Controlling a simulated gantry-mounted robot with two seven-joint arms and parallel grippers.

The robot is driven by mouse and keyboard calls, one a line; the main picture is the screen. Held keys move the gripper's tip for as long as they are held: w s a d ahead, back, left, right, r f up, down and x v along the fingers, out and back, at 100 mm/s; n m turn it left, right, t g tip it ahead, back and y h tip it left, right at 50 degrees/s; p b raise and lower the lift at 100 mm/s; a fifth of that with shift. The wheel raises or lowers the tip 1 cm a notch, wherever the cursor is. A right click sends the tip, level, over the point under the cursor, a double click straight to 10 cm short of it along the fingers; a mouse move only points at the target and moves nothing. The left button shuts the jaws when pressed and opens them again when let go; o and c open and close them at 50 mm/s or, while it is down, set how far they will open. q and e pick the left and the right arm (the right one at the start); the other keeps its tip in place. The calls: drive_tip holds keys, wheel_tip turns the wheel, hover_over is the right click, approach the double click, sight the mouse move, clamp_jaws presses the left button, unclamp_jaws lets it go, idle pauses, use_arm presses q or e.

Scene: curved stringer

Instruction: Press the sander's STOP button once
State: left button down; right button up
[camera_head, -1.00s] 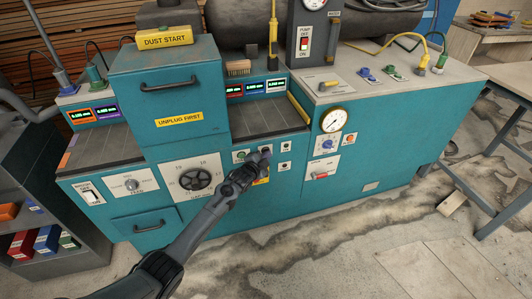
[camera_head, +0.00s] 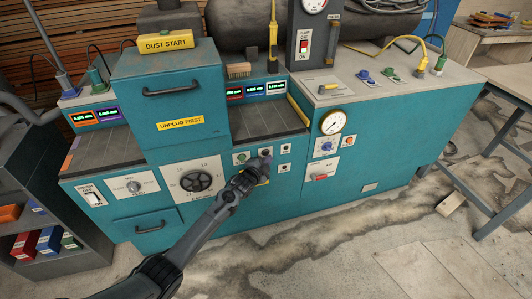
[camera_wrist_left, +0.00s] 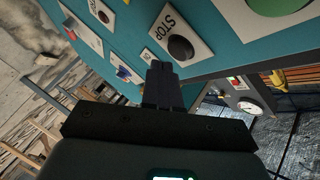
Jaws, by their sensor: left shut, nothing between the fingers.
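The STOP button (camera_wrist_left: 180,48) is a dark round knob on a white plate (camera_wrist_left: 195,38) lettered STOP, in the left wrist view. My left gripper (camera_wrist_left: 161,68) is shut and empty. In that view its fingertips lie just below and left of the knob, over the plate's edge; I cannot tell whether they touch the panel. In the head view my left gripper (camera_head: 262,165) is at the small button panel on the front of the teal sander (camera_head: 210,85), and it hides the STOP button there. My right gripper is not in view.
A green button (camera_head: 240,157) sits left of the gripper, and small dark buttons (camera_head: 285,150) sit to its right. A black handwheel (camera_head: 196,182) is further left. A gauge (camera_head: 333,122) and a blue knob (camera_head: 327,146) are to the right. The floor in front is clear.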

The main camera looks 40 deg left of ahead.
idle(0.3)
use_arm(q)
drive_tip(key=shift+s+d+p, duration=0.45)
drive_tip(key=shift+d+p, duration=0.25)
drive_tip(key=shift+p, duration=0.05)
drive_tip(key=shift+s+d+p, duration=0.45)
drive_tip(key=shift+d+p, duration=0.25)
drive_tip(key=shift+s+d+p, duration=0.45)
drive_tip(key=shift+d+p, duration=0.25)
drive_tip(key=shift+p, duration=0.05)
